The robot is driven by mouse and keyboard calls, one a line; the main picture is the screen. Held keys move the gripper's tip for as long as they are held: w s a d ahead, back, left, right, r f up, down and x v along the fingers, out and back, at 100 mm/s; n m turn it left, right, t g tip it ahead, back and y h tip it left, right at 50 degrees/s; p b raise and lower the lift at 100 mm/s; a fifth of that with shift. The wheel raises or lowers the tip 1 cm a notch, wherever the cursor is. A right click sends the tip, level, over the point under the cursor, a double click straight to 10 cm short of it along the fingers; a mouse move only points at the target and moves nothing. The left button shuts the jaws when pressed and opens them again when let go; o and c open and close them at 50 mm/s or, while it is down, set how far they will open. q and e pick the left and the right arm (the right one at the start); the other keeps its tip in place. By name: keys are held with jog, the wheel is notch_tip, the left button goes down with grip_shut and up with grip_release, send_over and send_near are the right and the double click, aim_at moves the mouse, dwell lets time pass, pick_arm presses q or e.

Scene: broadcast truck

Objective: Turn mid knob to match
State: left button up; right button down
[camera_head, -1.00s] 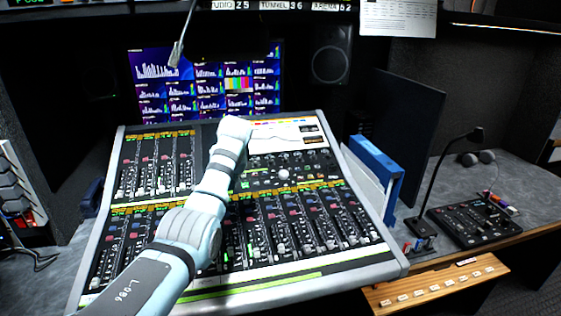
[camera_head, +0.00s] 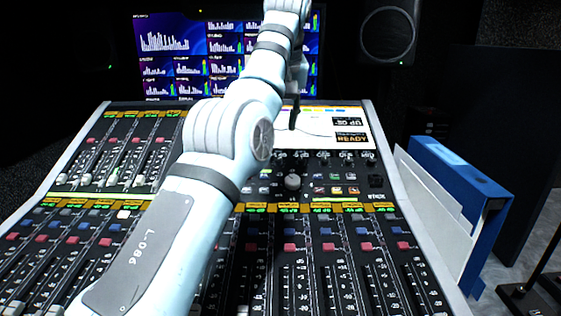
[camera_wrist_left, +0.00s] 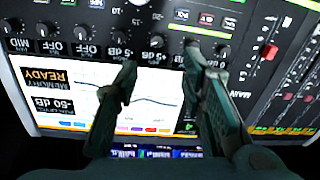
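The mixing console (camera_head: 55,185) fills the lower head view. Its small screen (camera_head: 345,130) shows a curve and an orange READY box. Below the screen runs a row of small knobs (camera_head: 347,158), with a larger grey knob (camera_head: 292,182) beneath. My left gripper (camera_head: 293,118) hangs over the screen, partly hidden by my arm. In the left wrist view the gripper (camera_wrist_left: 160,65) is open and empty, fingertips apart near the knob row. A small knob (camera_wrist_left: 157,42) shows between and beyond the tips. My right gripper is out of view.
A blue binder (camera_head: 460,185) with white sheets stands just right of the console. A monitor (camera_head: 180,55) and a speaker (camera_head: 388,35) are behind it. Faders (camera_head: 300,285) cover the console front. My left arm crosses over the console.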

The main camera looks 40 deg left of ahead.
aim_at(278, 158)
pick_arm(q)
jog(key=x, duration=1)
jog(key=shift+w+d+f, duration=0.1)
jog(key=shift+w+f, duration=0.15)
jog(key=shift+f, duration=0.15)
grip_shut()
